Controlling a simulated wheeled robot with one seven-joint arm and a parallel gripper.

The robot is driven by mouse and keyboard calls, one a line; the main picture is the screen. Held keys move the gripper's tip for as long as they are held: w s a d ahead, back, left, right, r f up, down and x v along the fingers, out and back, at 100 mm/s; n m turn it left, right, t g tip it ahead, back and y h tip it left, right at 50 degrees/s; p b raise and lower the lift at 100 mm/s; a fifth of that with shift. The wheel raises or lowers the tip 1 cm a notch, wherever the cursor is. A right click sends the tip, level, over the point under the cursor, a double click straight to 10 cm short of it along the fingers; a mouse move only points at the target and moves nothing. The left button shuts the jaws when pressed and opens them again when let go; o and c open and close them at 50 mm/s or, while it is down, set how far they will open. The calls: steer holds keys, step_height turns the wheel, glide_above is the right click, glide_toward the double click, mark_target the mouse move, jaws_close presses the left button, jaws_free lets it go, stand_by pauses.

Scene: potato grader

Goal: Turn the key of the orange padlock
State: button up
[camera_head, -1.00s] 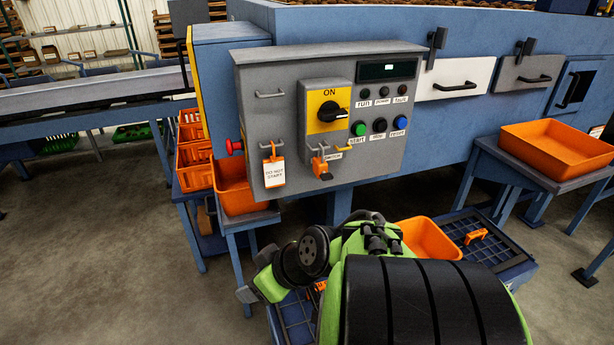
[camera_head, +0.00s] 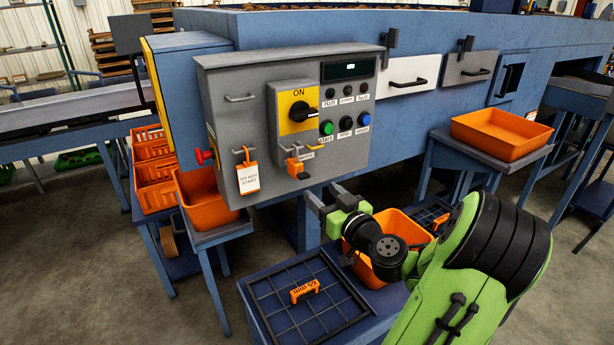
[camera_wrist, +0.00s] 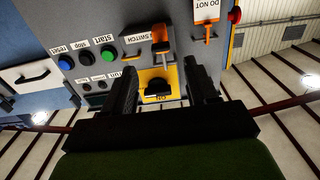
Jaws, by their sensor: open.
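The orange padlock (camera_head: 295,168) hangs low on the grey control box, below the yellow ON switch plate. A small grey part shows at its lower end; I cannot make out the key clearly. In the wrist view, which is upside down, the padlock (camera_wrist: 160,36) shows beyond the fingertips and roughly between them. My gripper (camera_head: 324,192) is open and empty, below and to the right of the padlock and apart from it. Its two dark fingers also show in the wrist view (camera_wrist: 161,74), pointing toward the box.
A white DO NOT START tag (camera_head: 248,179) with an orange top hangs left of the padlock. A red knob (camera_head: 204,157) sticks out at the box's left side. Orange bins (camera_head: 208,212) stand below left, another bin (camera_head: 400,224) beside my arm.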

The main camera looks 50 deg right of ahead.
mark_target(306, 178)
steer(key=p+x, duration=0.1)
steer(key=x, duration=0.6)
steer(key=shift+w+p, duration=0.3)
steer(key=shift+w, duration=0.1)
steer(key=c, duration=1.1)
steer(key=shift+o, duration=0.2)
